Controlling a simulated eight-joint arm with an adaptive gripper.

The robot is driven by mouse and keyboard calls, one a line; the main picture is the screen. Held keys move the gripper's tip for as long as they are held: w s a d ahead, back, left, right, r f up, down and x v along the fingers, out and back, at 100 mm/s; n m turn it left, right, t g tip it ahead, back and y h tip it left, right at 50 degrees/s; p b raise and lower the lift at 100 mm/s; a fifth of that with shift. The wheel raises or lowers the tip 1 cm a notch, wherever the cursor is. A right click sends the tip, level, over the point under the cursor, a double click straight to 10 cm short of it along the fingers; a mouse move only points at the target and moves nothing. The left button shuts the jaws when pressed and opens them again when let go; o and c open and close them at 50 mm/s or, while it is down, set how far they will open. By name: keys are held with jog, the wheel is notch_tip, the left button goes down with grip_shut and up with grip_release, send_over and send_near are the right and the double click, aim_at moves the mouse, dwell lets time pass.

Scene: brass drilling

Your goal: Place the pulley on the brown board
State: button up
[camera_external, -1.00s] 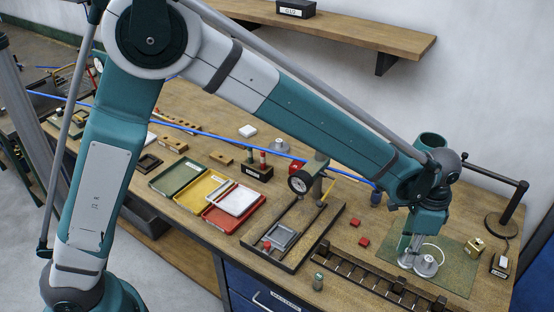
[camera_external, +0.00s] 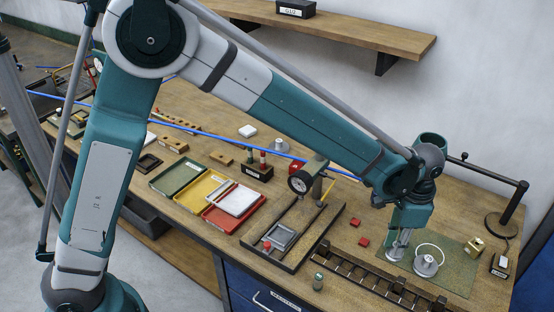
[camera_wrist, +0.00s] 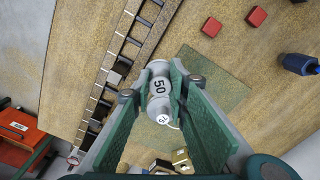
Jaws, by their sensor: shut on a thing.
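My gripper (camera_external: 397,251) is shut on a silvery round part marked 50, apparently the pulley, at the left side of the green mat. In the wrist view the pulley (camera_wrist: 158,87) sits between my gripper's two fingertips (camera_wrist: 156,88). A second silvery part (camera_external: 426,264), beside it on the mat, has a pale ring above it; a label 75 (camera_wrist: 162,119) shows in the wrist view. A brown board (camera_external: 326,223) with a dark rim lies left of my gripper. It carries a grey vise (camera_external: 281,237) and a post. The held part's underside is hidden.
The green mat (camera_external: 453,266) also bears a brass block (camera_external: 476,245). A slatted dark rack (camera_external: 372,282) runs along the front edge. Two red blocks (camera_external: 363,241) lie between board and mat. Coloured trays (camera_external: 218,216) are further left; a black stand (camera_external: 502,225) is at right.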

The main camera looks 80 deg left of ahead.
jog(key=s+a+m+p, duration=0.1)
jog(key=s+a+m, duration=0.1)
jog(key=a, duration=1.2)
jog(key=s+a+f+m+p, duration=0.1)
jog(key=a+m, duration=0.1)
jog(key=a, duration=1.3)
jog(key=s+a+m+p, duration=0.1)
jog(key=s+a+m, duration=0.1)
jog(key=a, duration=1.2)
jog(key=shift+s+a+f, duration=0.3)
jog(key=shift+a+f, duration=0.05)
jog(key=shift+f, duration=0.05)
jog(key=s+a+m, duration=0.1)
jog(key=s+a, duration=0.1)
jog(key=a, duration=0.2)
jog(key=s+a+m, duration=0.1)
jog(key=s+a, duration=0.2)
jog(key=a, duration=0.2)
jog(key=s+a+f+p, duration=0.1)
jog(key=s+a, duration=0.1)
jog(key=a, duration=0.3)
jog(key=shift+s+m, duration=0.25)
jog(key=shift+m, duration=0.15)
jog(key=shift+w+d, duration=0.1)
